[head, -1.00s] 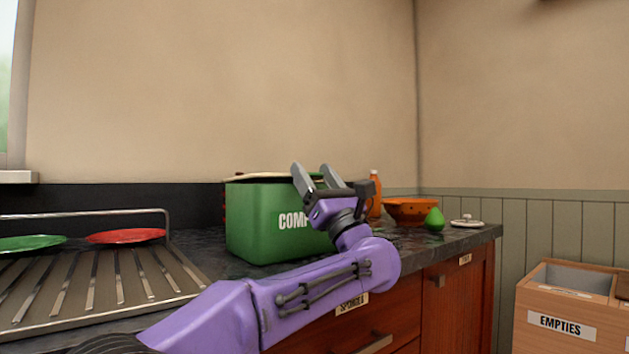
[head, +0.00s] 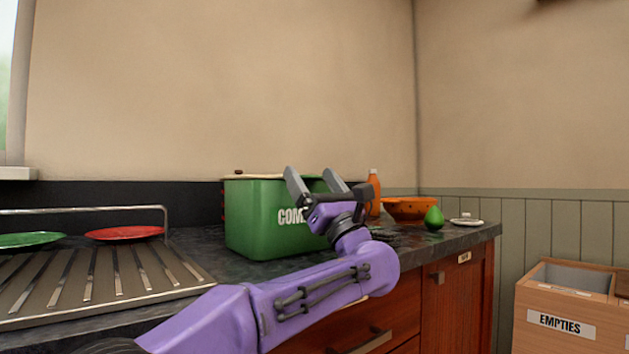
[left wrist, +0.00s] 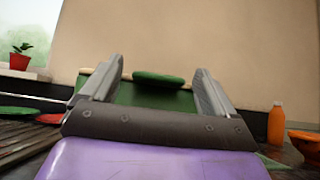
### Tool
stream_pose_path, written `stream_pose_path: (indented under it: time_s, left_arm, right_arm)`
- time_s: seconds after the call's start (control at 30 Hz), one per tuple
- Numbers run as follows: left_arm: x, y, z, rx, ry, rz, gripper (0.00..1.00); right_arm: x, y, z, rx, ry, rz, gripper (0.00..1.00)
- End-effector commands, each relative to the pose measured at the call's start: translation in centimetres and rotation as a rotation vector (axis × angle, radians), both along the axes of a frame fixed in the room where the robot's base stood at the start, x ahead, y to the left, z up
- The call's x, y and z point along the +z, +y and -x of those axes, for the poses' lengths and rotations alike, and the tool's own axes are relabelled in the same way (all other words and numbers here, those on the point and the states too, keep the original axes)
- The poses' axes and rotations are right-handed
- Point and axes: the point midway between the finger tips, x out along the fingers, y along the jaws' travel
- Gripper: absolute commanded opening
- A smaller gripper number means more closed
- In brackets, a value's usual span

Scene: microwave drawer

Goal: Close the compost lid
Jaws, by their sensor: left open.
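The green compost bin (head: 262,220) stands on the dark counter with its white label partly covered by my left gripper (head: 308,174). A thin cream edge (head: 270,176) shows along its top, with a small dark knob at the left end. I cannot tell from this low angle how the lid sits. My left gripper is open and empty in front of the bin's upper right part. In the left wrist view, its two fingers (left wrist: 161,78) are spread apart, with the bin's green side (left wrist: 135,95) and a rounded green piece (left wrist: 158,78) beyond them. My right gripper is out of view.
A drying rack (head: 100,275) with a green plate (head: 30,239) and a red plate (head: 124,233) lies to the left. An orange bottle (head: 374,192), orange bowl (head: 409,208), green pear (head: 434,218) and a small white lid (head: 467,220) stand to the right. The wooden EMPTIES box (head: 545,325) stands at the far right.

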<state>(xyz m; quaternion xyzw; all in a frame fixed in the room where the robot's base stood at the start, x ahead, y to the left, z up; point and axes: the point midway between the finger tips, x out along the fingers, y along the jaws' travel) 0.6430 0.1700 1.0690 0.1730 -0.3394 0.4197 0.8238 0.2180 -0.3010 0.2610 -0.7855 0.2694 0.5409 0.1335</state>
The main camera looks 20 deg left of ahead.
Motion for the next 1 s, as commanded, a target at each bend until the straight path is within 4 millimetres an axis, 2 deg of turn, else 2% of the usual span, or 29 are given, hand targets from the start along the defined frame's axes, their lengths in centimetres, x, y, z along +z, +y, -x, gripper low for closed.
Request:
stream_pose_path:
  time_s: [0.13, 0.23, 0.43, 0.5, 0.73, 0.9, 1.0]
  left_arm:
    - [-0.1, 0.1, 0.0, 0.001, 0.001, 0.001, 0.89]
    - [-0.9, -0.4, 0.3, 0.0, 0.0, 0.0, 0.89]
    - [-4.8, -2.9, 2.1, -0.002, -0.001, -0.003, 0.89]
    - [-4.1, -4.6, 3.3, -0.004, -0.005, -0.003, 0.89]
    - [-3.7, -9.8, 7.1, -0.001, -0.003, -0.004, 0.89]
    - [-3.5, -12.0, 8.7, -0.001, -0.002, -0.001, 0.89]
    - [-3.5, -12.6, 9.1, 0.001, 0.0, -0.001, 0.89]
  right_arm:
    - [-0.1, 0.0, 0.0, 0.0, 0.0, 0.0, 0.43]
    - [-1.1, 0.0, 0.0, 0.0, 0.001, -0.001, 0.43]
    - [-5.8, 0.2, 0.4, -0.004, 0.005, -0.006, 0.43]
    - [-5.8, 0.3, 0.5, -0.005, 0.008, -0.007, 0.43]
    - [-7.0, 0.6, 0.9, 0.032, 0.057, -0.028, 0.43]
    - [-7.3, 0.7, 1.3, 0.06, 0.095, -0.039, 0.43]
    - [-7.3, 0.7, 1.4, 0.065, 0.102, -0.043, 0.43]
